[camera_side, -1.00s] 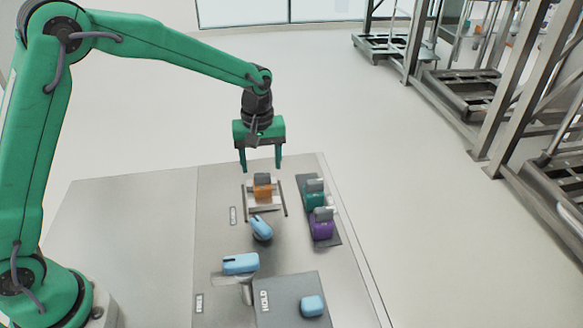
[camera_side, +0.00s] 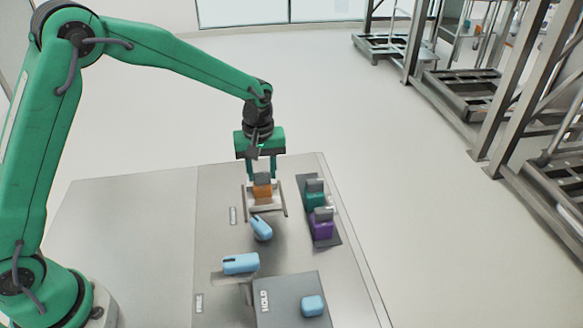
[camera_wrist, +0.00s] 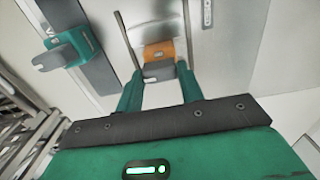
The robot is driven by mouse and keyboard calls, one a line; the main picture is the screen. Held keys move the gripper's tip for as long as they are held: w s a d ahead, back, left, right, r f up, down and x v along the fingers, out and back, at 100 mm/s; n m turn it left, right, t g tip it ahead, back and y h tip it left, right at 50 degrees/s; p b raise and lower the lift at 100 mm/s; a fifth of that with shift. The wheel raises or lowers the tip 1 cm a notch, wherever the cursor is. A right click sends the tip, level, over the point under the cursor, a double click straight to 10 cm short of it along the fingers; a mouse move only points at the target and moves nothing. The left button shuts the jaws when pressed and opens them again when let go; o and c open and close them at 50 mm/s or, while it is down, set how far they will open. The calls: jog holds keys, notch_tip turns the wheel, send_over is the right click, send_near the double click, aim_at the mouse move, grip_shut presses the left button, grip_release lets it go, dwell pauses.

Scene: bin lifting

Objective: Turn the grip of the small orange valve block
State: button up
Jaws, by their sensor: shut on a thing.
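The small orange valve block (camera_side: 262,192) sits in a pale cradle (camera_side: 266,207) between two dark rails, with a grey grip (camera_side: 262,178) on top. My gripper (camera_side: 262,179) points down over it, with its two green fingers closed on either side of the grey grip. In the wrist view the orange block (camera_wrist: 159,52) lies beyond the grey grip (camera_wrist: 160,71), and the green fingers of my gripper (camera_wrist: 159,88) flank the grip. The exact contact at the fingertips is hard to see.
A teal block (camera_side: 314,200) and a purple block (camera_side: 321,228), both with grey grips, stand on a dark strip to the right. Light blue pieces lie in front, one (camera_side: 261,228) close to the cradle. A grey HOLD box (camera_side: 285,291) carries another blue piece (camera_side: 312,306).

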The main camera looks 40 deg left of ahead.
aim_at(261, 174)
jog(key=shift+m, duration=0.4)
jog(key=m, duration=1.2)
jog(key=shift+s+m, duration=0.1)
jog(key=shift+m, duration=0.2)
jog(key=m, duration=0.4)
jog(key=shift+m, duration=0.3)
jog(key=o, duration=1)
jog(key=shift+r, duration=3.95)
